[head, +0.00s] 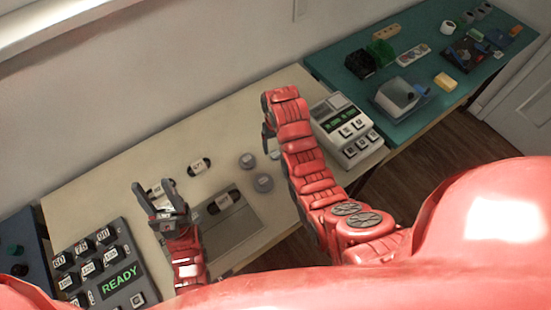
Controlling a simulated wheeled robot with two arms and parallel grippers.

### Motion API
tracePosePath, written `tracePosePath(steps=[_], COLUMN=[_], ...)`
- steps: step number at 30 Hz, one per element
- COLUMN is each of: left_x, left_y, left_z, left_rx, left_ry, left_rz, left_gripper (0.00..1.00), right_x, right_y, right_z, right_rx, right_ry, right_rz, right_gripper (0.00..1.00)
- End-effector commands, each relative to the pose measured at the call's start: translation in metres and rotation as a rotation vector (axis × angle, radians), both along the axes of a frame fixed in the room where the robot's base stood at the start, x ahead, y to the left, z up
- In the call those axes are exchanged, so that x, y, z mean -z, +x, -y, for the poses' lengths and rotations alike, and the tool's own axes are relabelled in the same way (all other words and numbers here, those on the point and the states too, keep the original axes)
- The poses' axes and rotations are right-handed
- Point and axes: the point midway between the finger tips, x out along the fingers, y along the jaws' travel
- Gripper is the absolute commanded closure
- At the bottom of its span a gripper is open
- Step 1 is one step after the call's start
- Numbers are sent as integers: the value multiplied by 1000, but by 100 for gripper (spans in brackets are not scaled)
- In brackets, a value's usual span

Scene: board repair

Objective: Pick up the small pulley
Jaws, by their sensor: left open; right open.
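Two round grey discs that look like pulleys lie on the beige table: one further back (247,160) and one nearer (264,183). A smaller grey round piece (275,154) shows just below my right gripper. I cannot tell for sure which is the small pulley. My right gripper (268,142) points down, open, above the table near these pieces; its arm hides part of it.
Black labelled parts lie on the table (200,166) and on the mat (222,201). A keypad panel reading READY (118,280) is at the lower left. A white keyed device (348,130) stands right of my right arm. A teal table (415,110) beyond holds boxes and small items.

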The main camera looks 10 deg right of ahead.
Motion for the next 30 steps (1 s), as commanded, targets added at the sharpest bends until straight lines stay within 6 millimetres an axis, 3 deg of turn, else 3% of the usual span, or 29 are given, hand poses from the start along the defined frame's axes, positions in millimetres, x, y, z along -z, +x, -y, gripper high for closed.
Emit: tracePosePath(steps=[5,11,18,27,30], left_x=[-10,-28,-32,-32,-32], left_y=[0,0,0,0,0], left_z=[0,0,0,0,0], left_rx=[0,0,0,0,0], left_ry=[0,0,0,0,0], left_rz=[0,0,0,0,0], left_gripper=[50,50,50,50,50], right_x=[6,28,49,53,53], right_y=[0,0,1,1,1], right_z=[-1,-3,-3,-3,-3], right_rx=[0,0,0,0,0], right_ry=[0,0,0,0,0], right_rz=[-2,-6,-1,-1,0], right_gripper=[20,20,20,20,36])
